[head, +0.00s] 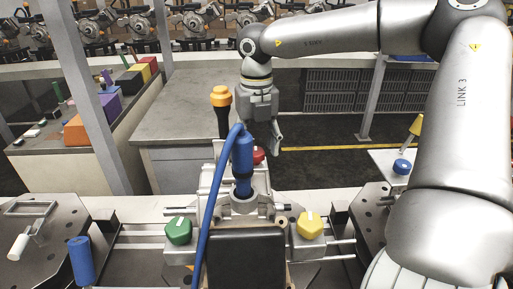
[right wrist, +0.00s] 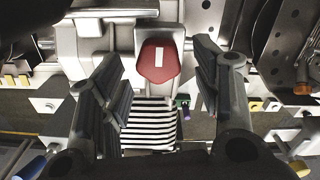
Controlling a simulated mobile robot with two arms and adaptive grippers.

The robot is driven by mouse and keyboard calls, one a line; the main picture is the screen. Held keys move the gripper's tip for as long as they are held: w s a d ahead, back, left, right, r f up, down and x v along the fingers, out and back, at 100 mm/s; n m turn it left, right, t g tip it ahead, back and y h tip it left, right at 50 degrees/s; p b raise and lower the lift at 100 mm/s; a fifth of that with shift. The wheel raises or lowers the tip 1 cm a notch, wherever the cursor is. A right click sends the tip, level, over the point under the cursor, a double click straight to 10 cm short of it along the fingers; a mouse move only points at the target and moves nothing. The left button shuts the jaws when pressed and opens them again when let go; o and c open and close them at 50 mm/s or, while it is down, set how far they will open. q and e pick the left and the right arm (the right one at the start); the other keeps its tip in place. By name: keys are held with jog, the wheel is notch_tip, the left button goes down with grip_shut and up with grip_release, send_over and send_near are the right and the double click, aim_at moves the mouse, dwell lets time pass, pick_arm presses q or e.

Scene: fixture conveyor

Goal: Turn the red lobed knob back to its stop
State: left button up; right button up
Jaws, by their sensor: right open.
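The red lobed knob (head: 259,155) sits on the far side of the grey fixture in the head view, partly hidden by the blue plug. In the right wrist view the red knob (right wrist: 173,67) faces the camera, its white mark standing nearly upright in the picture. My right gripper (head: 264,139) is above and close to the knob in the head view. In the right wrist view its two fingers (right wrist: 158,62) are spread apart, one on each side of the knob, with gaps between. Whether the fingertips reach down around it I cannot tell. My left gripper is not in view.
A blue plug (head: 242,157) with a blue cable stands upright on the fixture, close to my right gripper. A green knob (head: 178,231) and a yellow knob (head: 311,224) are at the fixture's near side. An orange-topped post (head: 221,97) stands just behind left.

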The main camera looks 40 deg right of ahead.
jog(key=shift+f, duration=1.05)
jog(key=c, duration=1)
jog(key=shift+c, duration=0.2)
